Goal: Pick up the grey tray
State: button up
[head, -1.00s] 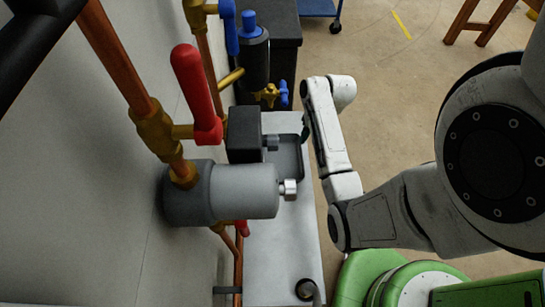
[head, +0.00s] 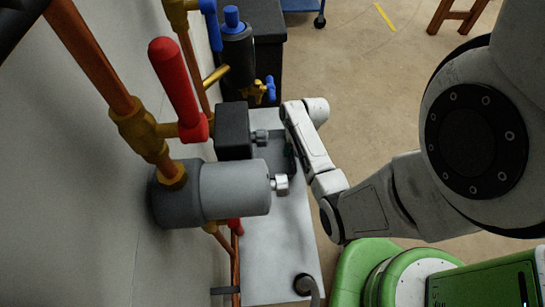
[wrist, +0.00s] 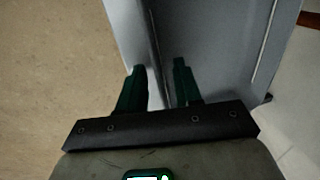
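The grey tray (head: 278,156) lies on the pale bench top, partly hidden by the dark block and grey cylinder on its left and by my arm on its right. In the wrist view, a bluish-grey surface with a thin raised edge, apparently the tray (wrist: 215,45), fills the upper middle. My gripper (wrist: 159,66) shows two dark green fingers standing apart, with a thin edge running up between them. I cannot tell whether either finger touches it. In the head view my arm's end reaches the tray's right side and mostly hides the fingers.
A grey cylinder (head: 225,192) and a black block (head: 232,130) overhang the bench (head: 275,240) at left. Copper pipes and a red handle (head: 178,88) stand along the wall. Open floor (head: 350,70) lies right of the bench.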

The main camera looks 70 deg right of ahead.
jog(key=shift+c, duration=0.5)
grip_shut()
jog(key=shift+r, duration=0.1)
